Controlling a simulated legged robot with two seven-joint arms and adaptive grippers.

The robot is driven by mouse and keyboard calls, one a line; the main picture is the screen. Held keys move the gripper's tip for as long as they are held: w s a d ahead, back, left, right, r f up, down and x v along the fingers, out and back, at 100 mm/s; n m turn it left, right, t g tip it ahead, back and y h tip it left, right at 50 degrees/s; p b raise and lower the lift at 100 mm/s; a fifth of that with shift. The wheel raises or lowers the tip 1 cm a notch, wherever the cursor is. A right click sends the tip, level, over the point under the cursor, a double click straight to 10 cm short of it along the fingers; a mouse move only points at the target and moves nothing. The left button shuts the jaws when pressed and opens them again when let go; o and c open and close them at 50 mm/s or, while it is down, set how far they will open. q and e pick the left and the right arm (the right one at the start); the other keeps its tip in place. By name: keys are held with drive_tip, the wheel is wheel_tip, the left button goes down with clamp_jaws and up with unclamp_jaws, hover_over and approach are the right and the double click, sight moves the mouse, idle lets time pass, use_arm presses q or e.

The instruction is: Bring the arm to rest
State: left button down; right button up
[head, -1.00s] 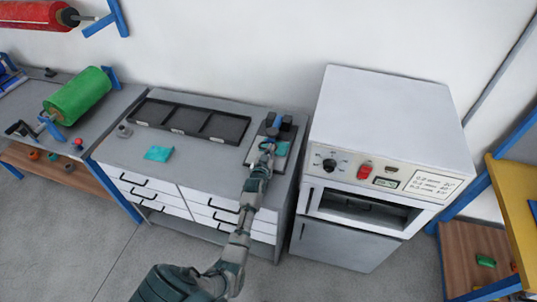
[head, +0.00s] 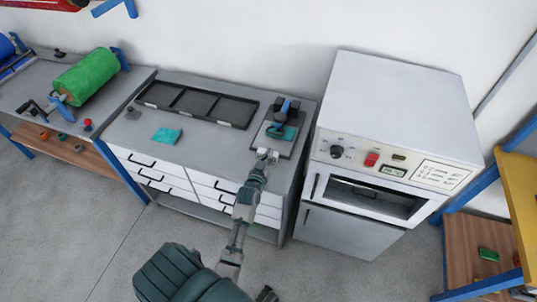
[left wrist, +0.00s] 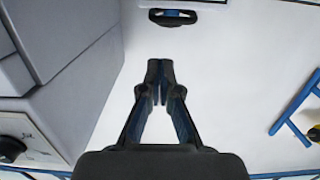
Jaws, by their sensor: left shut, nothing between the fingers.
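My left gripper (head: 266,155) is at the front edge of the grey bench top (head: 205,140), just in front of the small dark and blue clamp-like device (head: 286,110). It is apart from that device. In the left wrist view its fingers (left wrist: 160,72) are closed together with nothing between them, against a white wall. My left arm reaches up from the bottom of the head view. A teal piece (head: 289,132) lies at the device on its grey plate. My right gripper cannot be made out.
A teal sheet (head: 166,135) and a black three-part tray (head: 198,103) lie on the bench. A white oven-like cabinet (head: 395,105) stands close on the right. A green roll (head: 86,77) is at the left, a yellow-topped shelf (head: 522,200) at the far right. The floor in front is clear.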

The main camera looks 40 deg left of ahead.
idle(0.3)
use_arm(q)
drive_tip(key=s+d+f+g+h, duration=0.1)
drive_tip(key=d, duration=0.1)
drive_tip(key=s+d+f+m+g+h, duration=0.1)
drive_tip(key=s+d+f, duration=0.1)
drive_tip(key=s+d+f+m+g+h, duration=0.1)
drive_tip(key=s+d+f, duration=0.1)
drive_tip(key=shift+s+d+f, duration=0.2)
drive_tip(key=shift+s+d, duration=0.05)
drive_tip(key=s+d+f+m+g+h, duration=0.1)
drive_tip(key=s+d+f+g, duration=0.2)
drive_tip(key=s, duration=0.6)
drive_tip(key=s+d+f+m+g, duration=0.1)
drive_tip(key=s+d+g, duration=0.2)
drive_tip(key=s+d, duration=0.35)
drive_tip(key=s+d+f+m+g+h, duration=0.1)
drive_tip(key=s+d+f+g, duration=0.25)
drive_tip(key=s, duration=0.65)
wheel_tip(320, 180, down, 22)
drive_tip(key=s+g, duration=0.2)
drive_tip(key=s+a+f, duration=0.2)
drive_tip(key=s+f, duration=0.9)
drive_tip(key=f, duration=0.4)
drive_tip(key=shift+s+a+f+m, duration=0.3)
drive_tip(key=shift+s+m, duration=0.05)
drive_tip(key=shift+m, duration=0.05)
drive_tip(key=shift+g, duration=0.25)
